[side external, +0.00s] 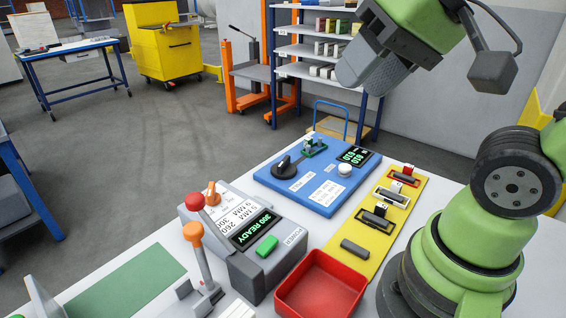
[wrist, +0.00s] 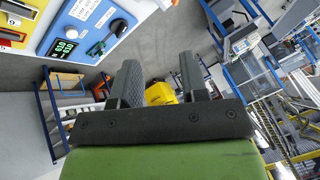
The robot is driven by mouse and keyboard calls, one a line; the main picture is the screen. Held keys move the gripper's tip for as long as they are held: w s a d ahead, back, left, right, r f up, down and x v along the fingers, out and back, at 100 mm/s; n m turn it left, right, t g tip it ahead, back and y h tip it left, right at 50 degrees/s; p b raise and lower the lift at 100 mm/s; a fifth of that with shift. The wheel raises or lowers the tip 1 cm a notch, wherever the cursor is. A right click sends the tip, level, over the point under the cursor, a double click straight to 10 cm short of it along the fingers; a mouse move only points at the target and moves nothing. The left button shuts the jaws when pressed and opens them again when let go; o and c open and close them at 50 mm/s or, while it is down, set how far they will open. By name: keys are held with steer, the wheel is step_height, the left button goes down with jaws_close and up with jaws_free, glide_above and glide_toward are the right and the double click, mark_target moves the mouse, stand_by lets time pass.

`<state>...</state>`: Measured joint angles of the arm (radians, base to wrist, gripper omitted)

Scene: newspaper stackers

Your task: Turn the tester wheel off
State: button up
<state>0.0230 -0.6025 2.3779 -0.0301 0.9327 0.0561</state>
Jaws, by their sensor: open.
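The tester is a blue panel (side external: 316,204) on the white table, with a lit green-digit display (side external: 354,156), a white round knob (side external: 344,170), a black rotary knob (side external: 284,166) with a lever arm, and a green clamp-like part (side external: 314,146). I cannot tell which knob is the wheel. In the wrist view the panel (wrist: 57,22) is at the upper left, with its display (wrist: 62,47) lit and the black knob (wrist: 118,27) near its edge. My gripper (side external: 362,72) is high above and behind the panel, apart from it. In the wrist view its fingers (wrist: 158,80) are spread and empty.
A grey machine (side external: 248,262) with red and orange levers and a "READY" display stands left of the red tray (side external: 321,286). A yellow board (side external: 384,222) holds several dark parts. Shelves (side external: 300,50) and an orange lift (side external: 247,80) stand behind. Air above the panel is clear.

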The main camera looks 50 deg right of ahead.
steer(key=w+d+m+g, duration=0.2)
steer(key=w+d+m, duration=0.1)
steer(key=w, duration=0.6)
steer(key=m+g+h, duration=0.2)
steer(key=m+g, duration=0.3)
steer(key=m, duration=0.2)
glide_above(282, 163)
step_height(282, 163, down, 19)
steer(key=shift+f, duration=0.2)
step_height(282, 163, down, 9)
steer(key=shift+f, duration=0.15)
jaws_close()
